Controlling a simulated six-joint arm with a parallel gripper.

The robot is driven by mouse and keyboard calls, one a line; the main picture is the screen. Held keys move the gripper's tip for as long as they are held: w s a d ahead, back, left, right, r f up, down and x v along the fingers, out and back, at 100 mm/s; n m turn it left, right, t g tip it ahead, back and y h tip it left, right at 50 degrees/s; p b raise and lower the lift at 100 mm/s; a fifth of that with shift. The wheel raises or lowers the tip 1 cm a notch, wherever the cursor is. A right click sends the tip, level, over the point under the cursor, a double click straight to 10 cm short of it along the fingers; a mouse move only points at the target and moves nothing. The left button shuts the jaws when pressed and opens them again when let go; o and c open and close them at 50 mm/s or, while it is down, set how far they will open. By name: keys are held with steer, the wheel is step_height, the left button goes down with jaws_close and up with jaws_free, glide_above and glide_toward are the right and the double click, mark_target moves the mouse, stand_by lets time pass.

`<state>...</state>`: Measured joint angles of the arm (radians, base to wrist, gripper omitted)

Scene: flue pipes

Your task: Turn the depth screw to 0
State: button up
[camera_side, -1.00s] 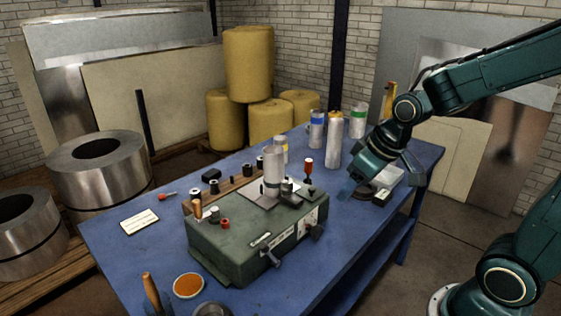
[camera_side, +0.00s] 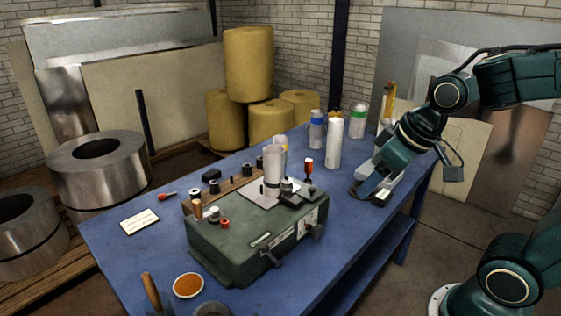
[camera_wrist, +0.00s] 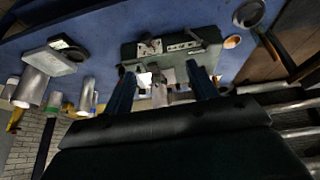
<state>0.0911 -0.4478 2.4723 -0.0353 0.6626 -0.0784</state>
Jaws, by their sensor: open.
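The green machine box (camera_side: 245,240) stands on the blue table, with a pale upright cylinder (camera_side: 273,165) on its top. Its front face carries a white marked plate (camera_side: 309,221) with a dark knob (camera_side: 318,231) beside it, and a slotted plate. The wrist view shows the white plate (camera_wrist: 150,47) and the slotted plate (camera_wrist: 184,46) ahead of my fingers. I cannot tell for sure which part is the depth screw, and no reading is legible. My gripper (camera_side: 362,194) is open, right of the box and apart from it. Its two fingers (camera_wrist: 160,82) frame the box in the wrist view.
A white-topped device (camera_side: 383,184) lies close by my gripper. Several cans, including a tall white one (camera_side: 334,142), stand behind. A red-handled tool (camera_side: 309,167) stands behind the box. An orange dish (camera_side: 188,285) is at the front left.

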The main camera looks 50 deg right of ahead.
steer(key=shift+w, duration=0.1)
stand_by(0.3)
steer(key=n+g+y, duration=0.1)
steer(key=g+y, duration=0.1)
steer(key=g, duration=0.3)
glide_above(319, 227)
steer(key=d, duration=0.2)
step_height(319, 227, down, 12)
steer(key=shift+w+r, duration=0.15)
steer(key=shift+a, duration=0.1)
steer(key=shift+a+f, duration=0.25)
steer(key=shift+f, duration=2.05)
steer(key=shift+a+f, duration=0.3)
steer(key=shift+f, duration=1.95)
steer(key=shift+a+f, duration=0.25)
steer(key=shift+f, duration=2.05)
steer(key=c, duration=1)
steer(key=shift+o, duration=0.2)
steer(key=shift+h, duration=0.3)
